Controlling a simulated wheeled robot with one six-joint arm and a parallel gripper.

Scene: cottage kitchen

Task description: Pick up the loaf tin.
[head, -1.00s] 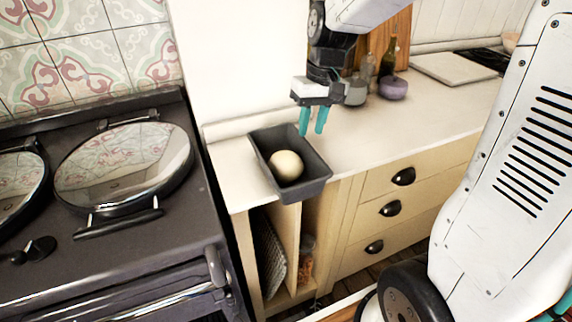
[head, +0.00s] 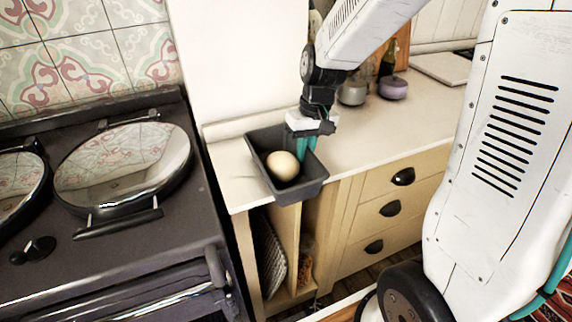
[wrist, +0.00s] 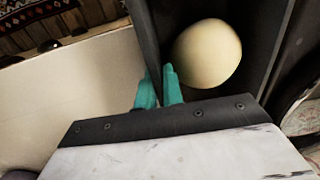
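The dark grey loaf tin (head: 304,191) sits on the pale worktop near its front left corner, with a round cream dough-like ball (head: 283,166) inside. My gripper (head: 306,147) is down at the tin's right-hand long wall. In the wrist view, the teal fingers (wrist: 159,88) stand close together on either side of that wall (wrist: 147,38), one inside beside the ball (wrist: 208,53) and one outside. They look shut on the wall. The lower fingertips are partly hidden by the tin in the head view.
A dark range cooker (head: 120,240) with round lids stands left of the worktop (head: 365,130). A purple pot (head: 392,88), a grey jar (head: 352,93) and bottles stand further back. The worktop right of the tin is clear.

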